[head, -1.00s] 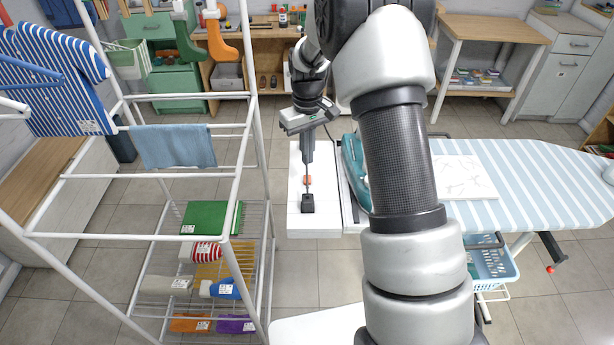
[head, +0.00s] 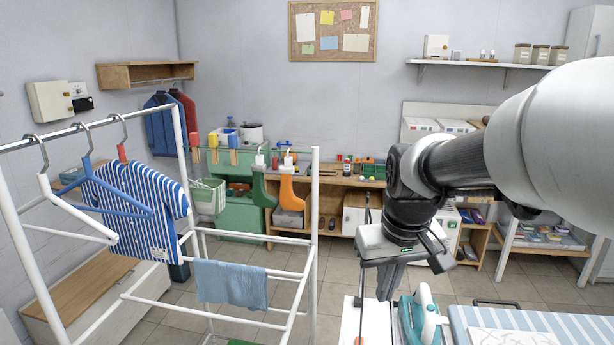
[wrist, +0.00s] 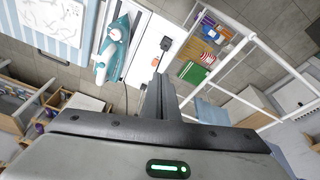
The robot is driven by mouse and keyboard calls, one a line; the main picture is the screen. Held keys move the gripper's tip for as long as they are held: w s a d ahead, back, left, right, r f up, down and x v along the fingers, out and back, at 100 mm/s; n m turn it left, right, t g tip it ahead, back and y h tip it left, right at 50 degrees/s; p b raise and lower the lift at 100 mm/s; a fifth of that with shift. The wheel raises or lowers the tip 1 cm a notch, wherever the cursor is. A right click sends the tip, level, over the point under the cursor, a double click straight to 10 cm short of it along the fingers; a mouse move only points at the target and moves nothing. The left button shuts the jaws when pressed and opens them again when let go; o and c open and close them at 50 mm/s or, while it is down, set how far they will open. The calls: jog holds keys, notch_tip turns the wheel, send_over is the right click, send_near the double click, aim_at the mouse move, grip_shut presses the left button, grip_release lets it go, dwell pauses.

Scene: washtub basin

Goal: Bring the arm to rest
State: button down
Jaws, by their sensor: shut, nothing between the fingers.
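My gripper (head: 386,284) hangs from my arm at the right of centre in the head view, with its fingers pointing down. It is shut and empty. In the wrist view the shut fingers (wrist: 160,92) point toward a white board (wrist: 157,50) beside the ironing board, and nothing is held. A black block (wrist: 166,43) lies on the white board, apart from the fingertips. The rest of my arm reaches in from the right edge of the head view.
A teal iron (head: 422,318) stands by the striped ironing board (head: 540,325), close to my gripper. A white drying rack (head: 312,230) with a striped shirt (head: 138,212) and a blue cloth (head: 231,284) stands at left. A wooden workbench (head: 335,181) is behind.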

jog(key=s+r+m+t+p, duration=0.1)
jog(key=s+r, duration=0.3)
jog(key=s, duration=1.1)
jog(key=shift+m+t, duration=0.3)
jog(key=shift+t, duration=0.5)
jog(key=w+f+m+g+b, duration=0.15)
jog(key=w+f+b, duration=0.3)
jog(key=w, duration=0.65)
jog(key=w+f+g+b, duration=0.3)
jog(key=w+f, duration=0.2)
jog(key=w, duration=0.6)
jog(key=w+f+g+b, duration=0.1)
jog(key=w+f+b, duration=0.1)
jog(key=w+f, duration=0.5)
notch_tip(320, 180, down, 2)
jog(key=shift+w+d+f+m, duration=0.15)
jog(key=shift+w+d+m, duration=0.05)
jog(key=shift+w+m, duration=0.15)
